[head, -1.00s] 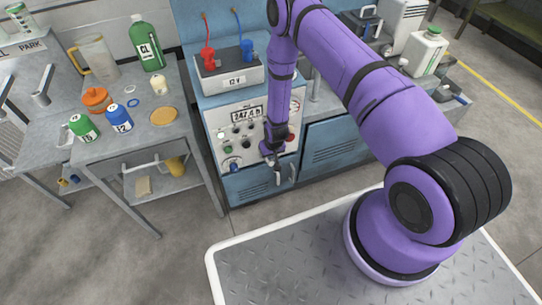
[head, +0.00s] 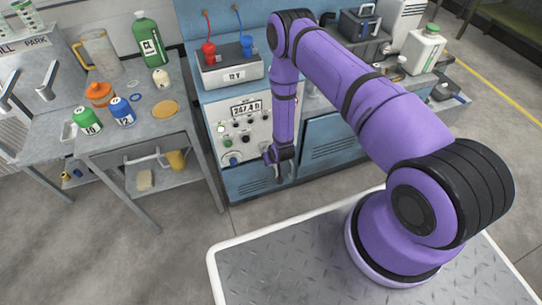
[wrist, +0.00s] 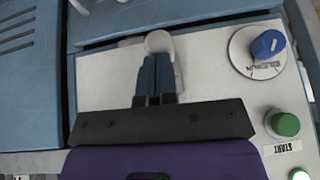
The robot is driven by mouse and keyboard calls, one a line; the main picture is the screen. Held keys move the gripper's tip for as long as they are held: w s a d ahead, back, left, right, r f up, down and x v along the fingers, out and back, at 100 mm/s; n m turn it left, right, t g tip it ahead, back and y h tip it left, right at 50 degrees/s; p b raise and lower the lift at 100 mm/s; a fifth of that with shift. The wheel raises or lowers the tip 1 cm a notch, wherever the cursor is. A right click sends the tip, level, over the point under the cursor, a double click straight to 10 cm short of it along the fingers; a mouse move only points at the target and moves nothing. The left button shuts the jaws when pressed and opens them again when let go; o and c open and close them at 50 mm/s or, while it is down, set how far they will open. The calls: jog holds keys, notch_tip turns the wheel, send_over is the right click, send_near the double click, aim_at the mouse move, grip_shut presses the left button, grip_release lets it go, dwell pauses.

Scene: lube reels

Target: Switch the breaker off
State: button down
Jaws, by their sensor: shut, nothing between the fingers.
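The control panel (head: 252,108) is a pale face on the blue cabinet, with a display, buttons and knobs. In the wrist view a pale round-ended handle (wrist: 158,41) shows just beyond and behind my fingertips; it may be the breaker's lever, but no label is visible. My gripper (head: 280,179) is low in front of the panel's lower right part. In the wrist view my gripper (wrist: 155,58) is shut and empty, its dark fingers overlapping the handle. I cannot tell if they touch it. The handle is hidden in the head view.
A blue rotary knob (wrist: 268,44) and a green START button (wrist: 286,125) lie right of my fingers in the wrist view. A 12 V box (head: 232,74) sits above the panel. A metal table (head: 130,140) with bottles stands to the left.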

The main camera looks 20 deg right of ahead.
jog(key=shift+s+f, duration=0.2)
jog(key=shift+f, duration=0.6)
jog(key=shift+r, duration=0.8)
jog(key=shift+r, duration=0.1)
